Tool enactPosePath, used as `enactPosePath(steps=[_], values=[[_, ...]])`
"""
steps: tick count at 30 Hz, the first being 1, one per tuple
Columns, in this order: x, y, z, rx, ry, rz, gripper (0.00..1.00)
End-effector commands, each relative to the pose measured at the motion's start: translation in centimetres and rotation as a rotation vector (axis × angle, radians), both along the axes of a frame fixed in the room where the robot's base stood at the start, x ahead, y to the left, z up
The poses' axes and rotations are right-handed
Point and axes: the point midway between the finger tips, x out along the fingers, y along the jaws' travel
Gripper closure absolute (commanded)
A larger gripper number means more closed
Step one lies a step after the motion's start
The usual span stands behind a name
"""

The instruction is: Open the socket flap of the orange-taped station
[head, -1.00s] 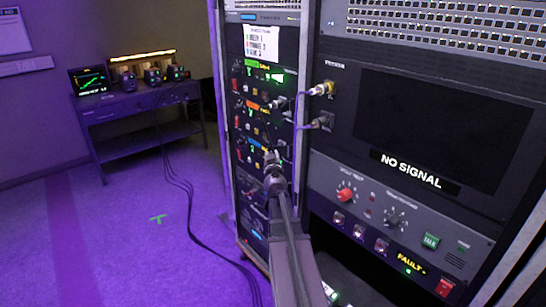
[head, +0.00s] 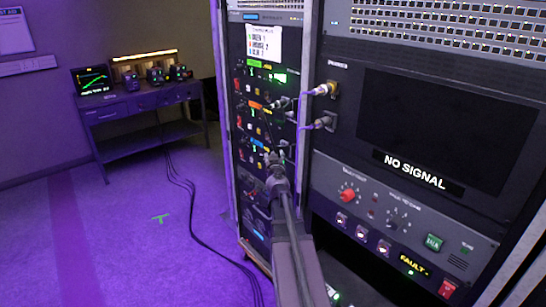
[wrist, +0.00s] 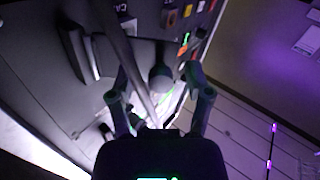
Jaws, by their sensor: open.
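The orange-taped station (head: 256,105) is the middle of three stations on the narrow dark rack panel. It lies below the green-taped station (head: 257,64) and above the blue-taped one (head: 257,143). My gripper (head: 279,162) is in front of the panel, lower than the orange tape and near the blue-taped station's right side. In the wrist view, the fingers (wrist: 160,92) are spread, with a dark rounded part and a rod-like shape showing between them. I cannot tell whether they touch anything.
A white label card (head: 264,43) is above the stations. To the right, two cable plugs (head: 324,90) project from the rack beside a black NO SIGNAL screen (head: 430,130). A bench (head: 145,105) stands at the far left.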

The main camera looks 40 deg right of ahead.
Motion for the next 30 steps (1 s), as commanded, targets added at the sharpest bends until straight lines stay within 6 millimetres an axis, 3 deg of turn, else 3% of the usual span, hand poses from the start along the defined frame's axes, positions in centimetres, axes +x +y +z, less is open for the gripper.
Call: enactPosePath(steps=[18,30], values=[[-5.5,3.7,0.0,0.000,0.000,0.000,0.35],[-6.1,4.2,0.0,0.000,0.000,0.000,0.35]])
